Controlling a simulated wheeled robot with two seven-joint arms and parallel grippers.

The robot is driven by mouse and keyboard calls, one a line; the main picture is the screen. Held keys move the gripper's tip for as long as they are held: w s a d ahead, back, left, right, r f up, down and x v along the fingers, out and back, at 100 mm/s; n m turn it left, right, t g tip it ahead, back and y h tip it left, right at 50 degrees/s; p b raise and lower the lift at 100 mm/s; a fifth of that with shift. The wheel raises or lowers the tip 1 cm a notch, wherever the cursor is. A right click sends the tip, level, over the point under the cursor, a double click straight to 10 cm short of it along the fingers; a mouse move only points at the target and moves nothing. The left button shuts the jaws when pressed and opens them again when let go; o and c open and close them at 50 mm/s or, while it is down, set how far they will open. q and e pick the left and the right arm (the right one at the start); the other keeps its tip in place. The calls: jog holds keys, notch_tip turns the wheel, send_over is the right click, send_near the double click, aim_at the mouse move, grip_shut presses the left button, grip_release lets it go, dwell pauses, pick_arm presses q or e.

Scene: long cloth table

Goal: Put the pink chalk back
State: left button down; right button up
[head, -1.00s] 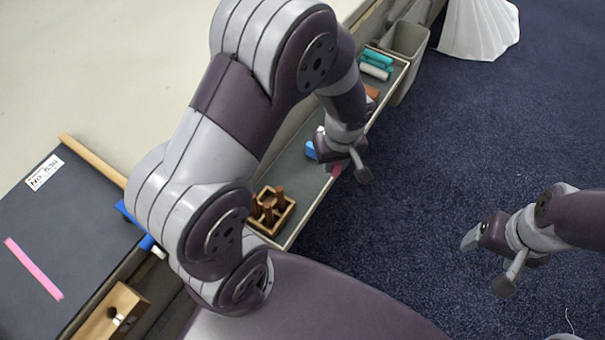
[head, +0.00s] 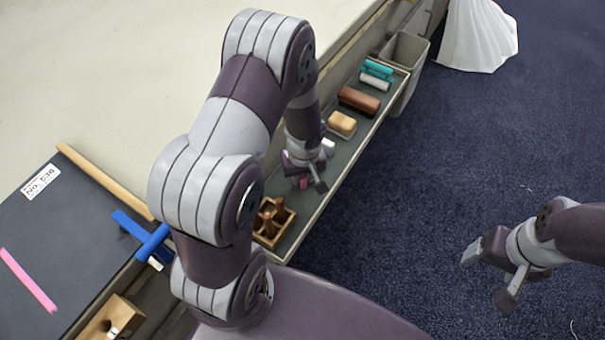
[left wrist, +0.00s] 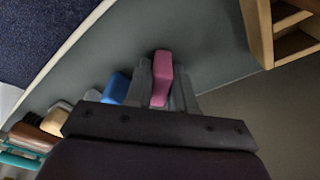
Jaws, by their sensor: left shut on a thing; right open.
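My left gripper (head: 306,185) is shut on the pink chalk (head: 303,183), over the long grey-green tray (head: 312,208). In the left wrist view the pink chalk (left wrist: 162,78) sits between the two fingers and sticks out past their tips. A blue piece (left wrist: 116,88) lies in the tray just left of the fingers there; the arm hides it in the head view. I cannot tell whether the pink chalk touches the tray floor. My right gripper (head: 488,276) is open and empty over the blue carpet.
A wooden box (head: 272,220) with brown pegs stands at the tray's near end. Farther along lie a white piece (head: 328,146), a tan block (head: 341,123), a brown block (head: 358,100) and teal rolls (head: 378,68). A grey bin (head: 408,60) stands past the tray. A dark board (head: 60,225) has a pink line.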

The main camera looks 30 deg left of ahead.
aim_at(304, 178)
pick_arm(q)
jog(key=c, duration=1)
grip_release()
jog(key=shift+f, duration=0.1)
jog(key=shift+o, duration=0.2)
jog(key=shift+r+p, duration=0.3)
jog(key=shift+p, duration=0.1)
notch_tip(304, 178, up, 12)
jog(key=s+d+p, duration=0.1)
jog(key=p, duration=0.2)
jog(key=s+d+r+m, duration=0.4)
jog(key=s+r+m, duration=0.1)
jog(key=s+m, duration=0.2)
jog(key=shift+s+d+r+m+h, duration=0.2)
jog(key=shift+s+m+h, duration=0.2)
jog(key=shift+m, duration=0.3)
notch_tip(304, 178, up, 10)
jog(key=p, duration=0.9)
jog(key=shift+p, duration=0.35)
